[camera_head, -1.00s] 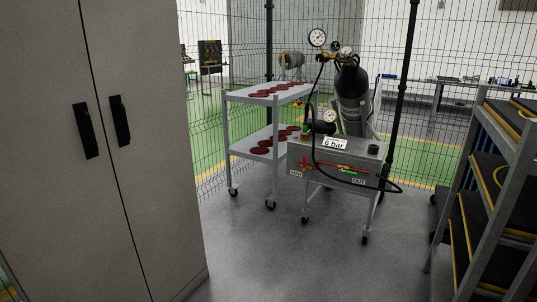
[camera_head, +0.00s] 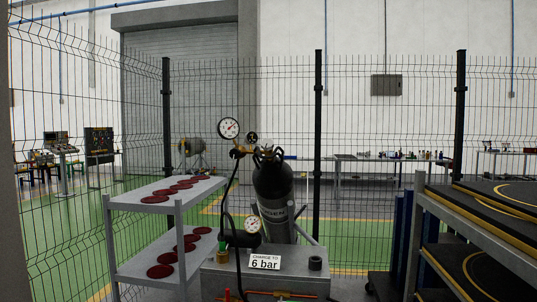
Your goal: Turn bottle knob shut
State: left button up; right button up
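A black gas bottle (camera_head: 273,190) stands tilted on a cart in the middle of the view. Its valve area (camera_head: 268,154) is at the top, with a regulator and a large round gauge (camera_head: 228,128) to the left. The bottle knob is too small to make out clearly. A black hose (camera_head: 226,190) runs down from the regulator. Neither of my grippers is in view.
A grey two-shelf trolley (camera_head: 121,203) with dark red discs stands left of the cart. A shelf rack (camera_head: 455,236) with black, yellow-edged items stands at the right. A wire fence (camera_head: 390,120) closes off the area behind.

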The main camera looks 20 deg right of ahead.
aim_at(267, 144)
jog(key=i+j+z, duration=0.25)
jog(key=i+z, duration=0.2)
jog(key=i+j+z, duration=0.45)
jog(key=i, duration=0.2)
jog(key=i+j+z, duration=0.5)
jog(key=k+j, duration=0.05)
